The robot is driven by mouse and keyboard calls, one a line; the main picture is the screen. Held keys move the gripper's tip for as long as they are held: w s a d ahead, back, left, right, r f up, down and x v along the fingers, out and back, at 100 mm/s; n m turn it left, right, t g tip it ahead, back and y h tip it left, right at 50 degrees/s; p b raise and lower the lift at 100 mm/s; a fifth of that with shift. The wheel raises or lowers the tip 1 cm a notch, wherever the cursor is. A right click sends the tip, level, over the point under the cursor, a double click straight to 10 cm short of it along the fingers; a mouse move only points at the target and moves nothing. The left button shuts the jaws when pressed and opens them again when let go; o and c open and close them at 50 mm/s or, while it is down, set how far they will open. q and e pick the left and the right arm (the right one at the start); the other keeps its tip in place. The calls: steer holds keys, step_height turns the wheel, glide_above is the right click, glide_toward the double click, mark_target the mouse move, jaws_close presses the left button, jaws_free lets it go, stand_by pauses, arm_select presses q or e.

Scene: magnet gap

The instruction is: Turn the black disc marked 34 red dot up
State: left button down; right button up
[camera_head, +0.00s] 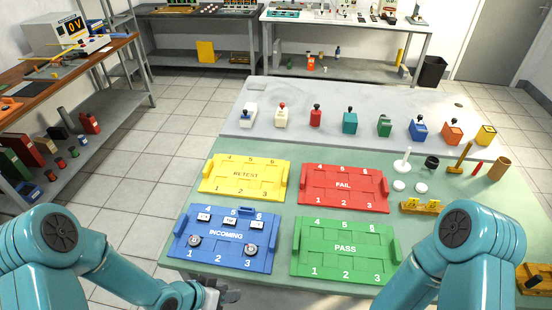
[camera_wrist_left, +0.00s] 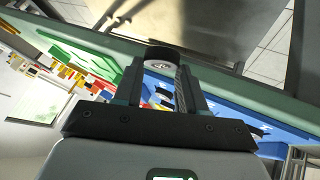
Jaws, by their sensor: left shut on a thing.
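My left gripper (camera_head: 228,294) is at the bottom of the head view, just in front of the blue INCOMING tray (camera_head: 180,252). In the left wrist view, my left gripper (camera_wrist_left: 160,72) is shut on a black disc (camera_wrist_left: 161,54) with a pale round centre. The disc is at the fingertips. Its number and any red dot are too small to read, and it cannot be made out in the head view. Two dark round pieces, one in slot 1 (camera_head: 194,241) and one in slot 3 (camera_head: 250,249), sit in the INCOMING tray. My right gripper is out of view.
White pieces (camera_head: 204,218) lie in the INCOMING tray's back row. The green PASS (camera_head: 345,265), red FAIL (camera_head: 345,203) and yellow RETEST (camera_head: 245,188) trays show no pieces. A white post (camera_head: 404,160), white discs (camera_head: 399,185) and a yellow fixture (camera_head: 422,207) stand at right.

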arm_select(q)
steer(key=w+a+r+n+t+y, duration=0.1)
steer(key=w+a+r+n+y, duration=0.1)
steer(key=r+n, duration=0.3)
steer(key=w+a+r+n+t+y, duration=0.2)
steer(key=w+a+r+n+y, duration=0.1)
steer(key=r, duration=1)
steer(key=shift+a+n+y, duration=0.55)
steer(key=shift+n+y, duration=0.25)
steer(key=shift+n, duration=0.6)
steer(key=shift+d, duration=0.1)
